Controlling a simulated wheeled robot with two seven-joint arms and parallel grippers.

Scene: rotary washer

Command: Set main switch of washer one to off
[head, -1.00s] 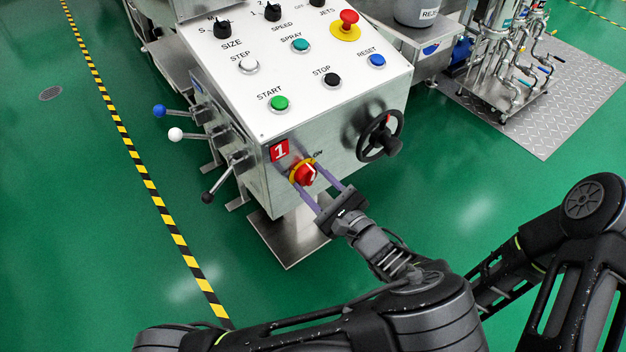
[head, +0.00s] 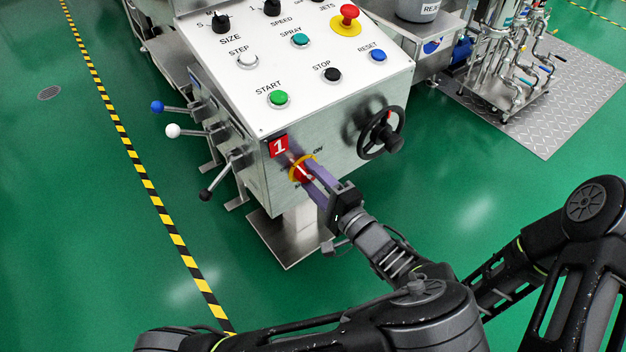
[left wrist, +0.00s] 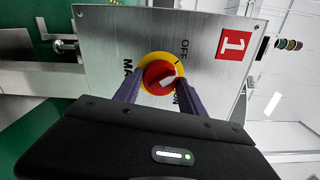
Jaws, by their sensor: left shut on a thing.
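The main switch (head: 297,173) is a red knob with a white mark on a yellow disc, low on the front of the washer's control box beside a red "1" plate (head: 277,147). In the left wrist view the knob (left wrist: 159,77) shows between the purple fingers of my left gripper (left wrist: 160,88), with OFF and ON labels at the disc's edge. My left gripper (head: 307,173) is shut on the knob, and its fingers hide part of it in the head view. I cannot clearly tell the mark's exact setting. My right gripper is out of view.
A black handwheel (head: 380,133) juts out right of the switch. Levers with blue, white and black balls (head: 173,131) stick out at the left side. Push buttons and a red emergency stop (head: 348,16) sit on the panel above. The green floor in front is open.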

